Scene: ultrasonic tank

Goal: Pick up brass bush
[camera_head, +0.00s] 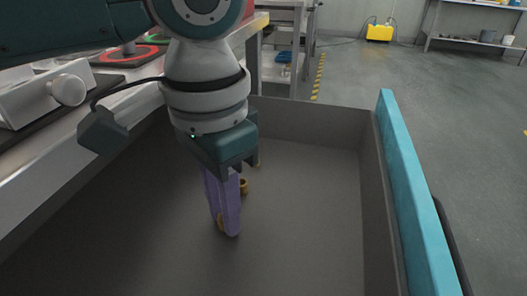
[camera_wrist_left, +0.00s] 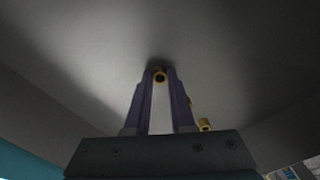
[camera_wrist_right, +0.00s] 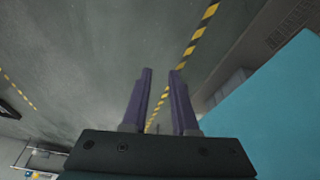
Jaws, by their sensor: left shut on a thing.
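My left gripper (camera_head: 226,230) reaches down into a grey bin with its purple fingers close together near the bin floor. In the left wrist view a small brass bush (camera_wrist_left: 159,74) with a dark hole sits between the fingertips, and the gripper (camera_wrist_left: 160,80) is shut on it. In the head view only a brass edge (camera_head: 220,222) of it shows beside the fingers. A second brass piece (camera_head: 243,186) lies on the bin floor behind the fingers; it also shows in the left wrist view (camera_wrist_left: 205,124). My right gripper (camera_wrist_right: 160,75) is open and empty, outside the bin.
The bin (camera_head: 310,123) has grey walls, and a blue rim (camera_head: 415,200) stands along its right side. Another small brass bit shows partly behind the gripper. A bench with a white device (camera_head: 40,95) is at the left. The right half of the bin floor is clear.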

